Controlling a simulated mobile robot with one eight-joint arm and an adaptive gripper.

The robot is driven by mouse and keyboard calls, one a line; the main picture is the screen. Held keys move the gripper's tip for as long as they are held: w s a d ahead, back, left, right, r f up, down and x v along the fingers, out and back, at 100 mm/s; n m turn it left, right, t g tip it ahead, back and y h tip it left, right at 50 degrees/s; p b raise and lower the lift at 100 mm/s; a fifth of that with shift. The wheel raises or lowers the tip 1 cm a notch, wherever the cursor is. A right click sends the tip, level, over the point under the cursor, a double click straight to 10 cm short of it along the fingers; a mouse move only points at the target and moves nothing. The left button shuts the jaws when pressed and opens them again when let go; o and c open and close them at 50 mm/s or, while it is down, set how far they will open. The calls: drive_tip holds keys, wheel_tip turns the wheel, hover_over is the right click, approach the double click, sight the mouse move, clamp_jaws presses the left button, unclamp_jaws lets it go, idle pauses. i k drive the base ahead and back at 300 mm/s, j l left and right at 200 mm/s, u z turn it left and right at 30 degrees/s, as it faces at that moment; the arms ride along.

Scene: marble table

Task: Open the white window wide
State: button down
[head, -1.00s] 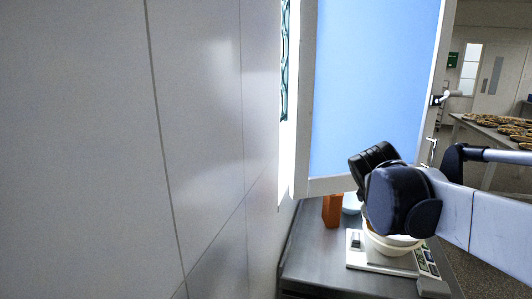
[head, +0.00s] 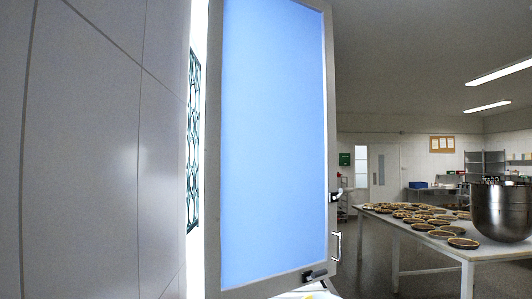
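The white window (head: 213,150) stands swung out from the tiled wall in the head view, with a pale blue pane (head: 275,140) inside its white frame. A bright gap shows between the wall and the sash on its left side. A metal handle (head: 336,196) and a lower bracket-like fitting (head: 337,245) sit on its right edge. A small dark part (head: 315,275), which looks like the tip of my gripper, shows at the sash's lower right corner. Whether it touches the sash, and whether its fingers are open, cannot be made out.
A dark green grille (head: 194,140) shows in the gap beside the tiled wall (head: 90,150). To the right, a white table (head: 400,230) holds several tarts and a large steel bowl (head: 500,212). Open floor lies between the window and that table.

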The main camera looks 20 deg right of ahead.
sight(268, 171)
drive_tip(key=i+l, duration=0.15)
drive_tip(key=l, duration=0.3)
drive_tip(key=i+l, duration=0.1)
drive_tip(key=l, duration=0.35)
drive_tip(key=i+l, duration=0.15)
drive_tip(key=l, duration=0.3)
drive_tip(key=i+l, duration=0.15)
drive_tip(key=l, duration=0.3)
drive_tip(key=i+l, duration=0.1)
drive_tip(key=l, duration=0.35)
drive_tip(key=i+l, duration=0.15)
drive_tip(key=l, duration=0.3)
drive_tip(key=i+l, duration=0.1)
drive_tip(key=l, duration=0.35)
drive_tip(key=i+l+u, duration=0.1)
drive_tip(key=i+l, duration=0.35)
drive_tip(key=i, duration=0.15)
